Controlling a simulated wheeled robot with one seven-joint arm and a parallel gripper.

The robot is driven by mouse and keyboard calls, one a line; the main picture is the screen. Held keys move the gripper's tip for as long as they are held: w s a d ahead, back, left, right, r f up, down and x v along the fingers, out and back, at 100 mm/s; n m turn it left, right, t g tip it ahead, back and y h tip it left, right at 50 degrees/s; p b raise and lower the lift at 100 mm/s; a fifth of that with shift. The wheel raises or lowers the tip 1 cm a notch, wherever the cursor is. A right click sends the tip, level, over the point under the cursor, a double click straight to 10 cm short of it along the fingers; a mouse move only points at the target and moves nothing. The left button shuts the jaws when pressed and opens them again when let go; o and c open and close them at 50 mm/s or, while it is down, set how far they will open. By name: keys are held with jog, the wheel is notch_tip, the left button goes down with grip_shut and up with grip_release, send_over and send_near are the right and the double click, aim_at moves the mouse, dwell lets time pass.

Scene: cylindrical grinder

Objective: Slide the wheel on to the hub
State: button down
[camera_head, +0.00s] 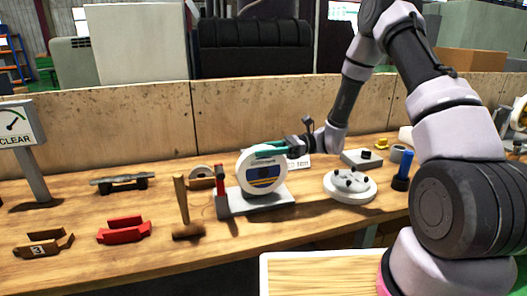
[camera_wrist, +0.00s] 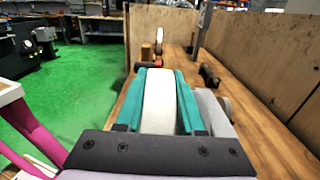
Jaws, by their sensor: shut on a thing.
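The wheel (camera_head: 262,175) is a white disc with a blue and yellow label. It stands upright at a grey base plate (camera_head: 250,207) on the bench; I cannot tell whether it rests there. My gripper (camera_head: 272,149) is shut on its upper rim. In the wrist view the teal fingers of my gripper (camera_wrist: 160,75) lie either side of the white wheel (camera_wrist: 159,105). A round white flange with dark studs (camera_head: 350,187), which looks like the hub, lies on the bench to the right, apart from the wheel.
A blue-handled tool (camera_head: 404,171) stands right of the flange. A wooden back panel (camera_head: 120,125) runs behind the bench.

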jog(key=shift+w+a+r, duration=0.1)
jog(key=shift+w+a, duration=0.1)
jog(key=shift+w, duration=0.45)
jog(key=shift+w+a, duration=0.2)
jog(key=shift+w, duration=0.45)
dwell(0.4)
jog(key=shift+c, duration=2.2)
grip_release()
jog(key=v, duration=1.1)
jog(key=s+d+r+n+t+h, duration=0.5)
jog(key=s+d+r+t+h, duration=0.1)
jog(key=s+r, duration=0.5)
jog(key=s+d+r+n+t+h, duration=0.5)
jog(key=s+d+r+h, duration=0.3)
jog(key=s+r, duration=0.3)
notch_tip(320, 180, up, 3)
jog(key=shift+s+f+n+t+h, duration=0.2)
jog(key=shift+n+t+h, duration=0.1)
jog(key=shift+t+h, duration=0.35)
